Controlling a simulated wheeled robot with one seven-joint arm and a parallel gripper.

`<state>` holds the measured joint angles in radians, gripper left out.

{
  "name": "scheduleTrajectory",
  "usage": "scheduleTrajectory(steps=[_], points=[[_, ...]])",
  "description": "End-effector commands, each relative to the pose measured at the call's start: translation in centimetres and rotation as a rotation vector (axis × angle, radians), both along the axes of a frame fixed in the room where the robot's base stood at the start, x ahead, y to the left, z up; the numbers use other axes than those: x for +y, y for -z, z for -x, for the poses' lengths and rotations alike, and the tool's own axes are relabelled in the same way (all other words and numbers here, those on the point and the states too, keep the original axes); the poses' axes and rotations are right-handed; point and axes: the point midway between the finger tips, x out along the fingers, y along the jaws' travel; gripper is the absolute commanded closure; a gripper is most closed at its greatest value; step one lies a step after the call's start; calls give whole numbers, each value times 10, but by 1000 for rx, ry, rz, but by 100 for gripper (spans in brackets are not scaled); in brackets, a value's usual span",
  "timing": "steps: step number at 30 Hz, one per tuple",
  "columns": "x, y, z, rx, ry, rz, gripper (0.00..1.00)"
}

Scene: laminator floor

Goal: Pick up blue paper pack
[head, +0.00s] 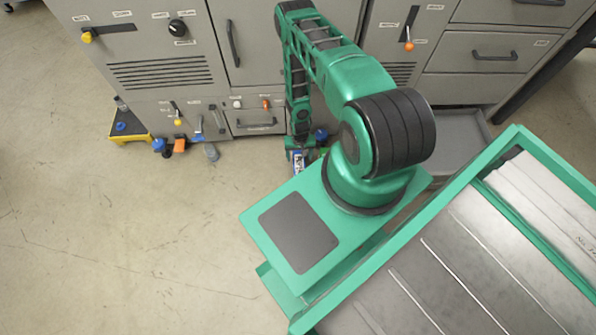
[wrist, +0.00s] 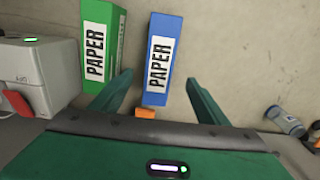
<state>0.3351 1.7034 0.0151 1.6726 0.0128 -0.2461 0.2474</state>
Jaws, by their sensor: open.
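The blue paper pack (wrist: 163,50) shows in the wrist view, with a white label reading PAPER. Its near end lies between the two green fingers of my gripper (wrist: 158,80). The fingers are open, one on each side, with visible gaps between them and the pack in the picture. I cannot tell how far it is in depth. A green paper pack (wrist: 100,50) stands to its left, partly behind the left finger. In the head view my arm hides most of this spot, down by the grey cabinet.
In the wrist view, a grey unit with a red lever (wrist: 18,101) is at the left, and a small bottle (wrist: 285,120) lies at the right. An orange item (wrist: 146,113) shows below the blue pack. In the head view, a yellow stand (head: 130,137) and small items are along the cabinet (head: 165,55).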

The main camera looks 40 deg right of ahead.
Motion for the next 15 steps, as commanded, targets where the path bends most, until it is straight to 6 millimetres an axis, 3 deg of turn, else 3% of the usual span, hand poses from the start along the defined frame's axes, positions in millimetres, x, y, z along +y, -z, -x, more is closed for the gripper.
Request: scheduleTrajectory(steps=[9,15], points=[[2,42,3,-1,2,-2,31],[1,58,2,-1,2,-2,31]])
